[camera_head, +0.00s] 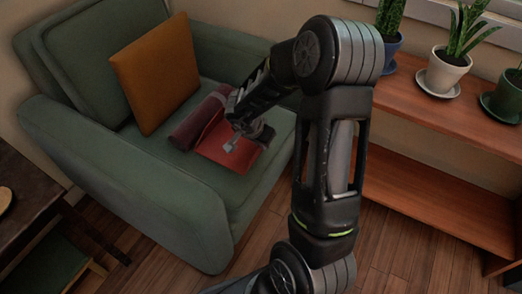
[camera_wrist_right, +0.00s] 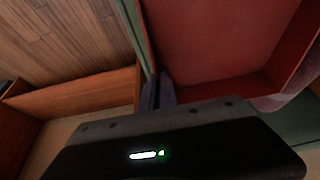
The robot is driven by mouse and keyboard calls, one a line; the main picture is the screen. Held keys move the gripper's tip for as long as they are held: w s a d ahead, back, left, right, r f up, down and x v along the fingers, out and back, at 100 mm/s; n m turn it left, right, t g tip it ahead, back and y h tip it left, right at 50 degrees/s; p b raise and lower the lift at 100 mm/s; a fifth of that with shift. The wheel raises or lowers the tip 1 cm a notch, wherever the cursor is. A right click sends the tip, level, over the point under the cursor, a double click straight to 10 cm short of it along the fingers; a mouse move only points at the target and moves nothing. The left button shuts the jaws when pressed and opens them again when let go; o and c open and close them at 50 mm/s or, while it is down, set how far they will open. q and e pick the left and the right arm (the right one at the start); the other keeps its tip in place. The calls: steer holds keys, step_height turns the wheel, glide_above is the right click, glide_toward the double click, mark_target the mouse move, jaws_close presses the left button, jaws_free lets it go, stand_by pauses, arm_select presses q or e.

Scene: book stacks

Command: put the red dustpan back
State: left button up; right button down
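The red dustpan (camera_head: 240,158) lies on the seat of the green armchair (camera_head: 150,190), its open pan facing up. It fills the upper right of the right wrist view (camera_wrist_right: 215,40). My right gripper (camera_head: 231,143) reaches down over the dustpan from the right. In the right wrist view its two fingers (camera_wrist_right: 159,92) are close together, with the dustpan's thin side wall running in between them. The contact itself is partly hidden. My left gripper is not in view.
A dark maroon rolled cloth (camera_head: 198,118) lies against the dustpan's left side. An orange cushion (camera_head: 157,75) leans on the backrest. A wooden shelf (camera_head: 430,115) with potted plants (camera_head: 445,70) stands at the right. A dark table (camera_head: 25,205) is at the left.

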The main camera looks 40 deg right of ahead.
mark_target(261, 150)
step_height(261, 150, down, 4)
steer(key=shift+r+b, duration=0.2)
steer(key=shift+b, duration=0.85)
steer(key=shift+r, duration=0.15)
steer(key=c, duration=1.6)
jaws_free()
steer(key=shift+c, duration=0.2)
steer(key=p+v, duration=0.6)
steer(key=v, duration=0.5)
steer(key=shift+w+d, duration=0.1)
steer(key=shift+a+r+p, duration=0.3)
steer(key=shift+r, duration=0.15)
